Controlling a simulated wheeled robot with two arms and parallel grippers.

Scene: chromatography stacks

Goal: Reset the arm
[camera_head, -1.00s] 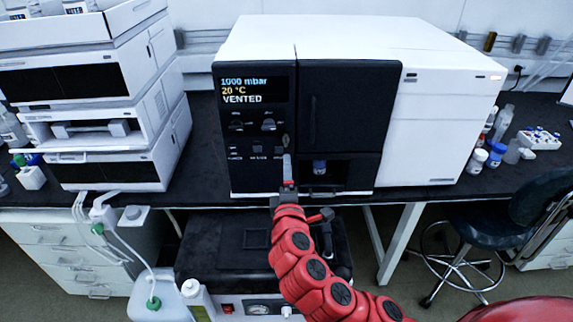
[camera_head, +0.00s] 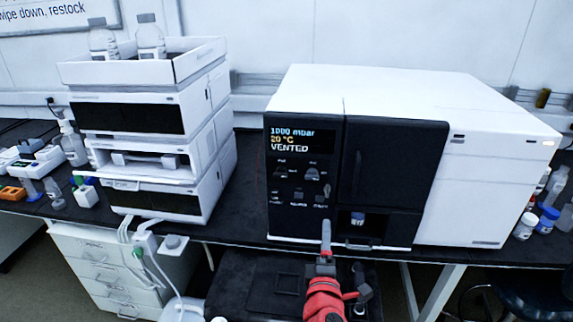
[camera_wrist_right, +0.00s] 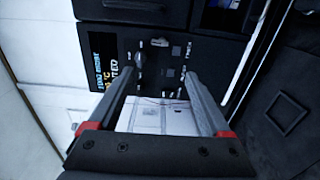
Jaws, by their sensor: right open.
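My right gripper (camera_head: 326,238) is in front of the lower part of the instrument's black control panel (camera_head: 298,215). In the right wrist view, the two dark fingers of this gripper (camera_wrist_right: 158,78) stand well apart with nothing between them. The panel, with its knobs and buttons, lies beyond the fingertips there and appears apart from them. The panel's display (camera_head: 300,140) reads 1000 mbar, 20 °C and VENTED. My red right arm (camera_head: 324,302) comes up from the bottom edge. My left gripper is not in view.
The white instrument (camera_head: 490,190) stands on the black bench. A stack of white modules (camera_head: 158,150) with two bottles on top stands to its left. A black-topped unit (camera_head: 240,290) is below the bench front. Bottles (camera_head: 548,215) stand at the right.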

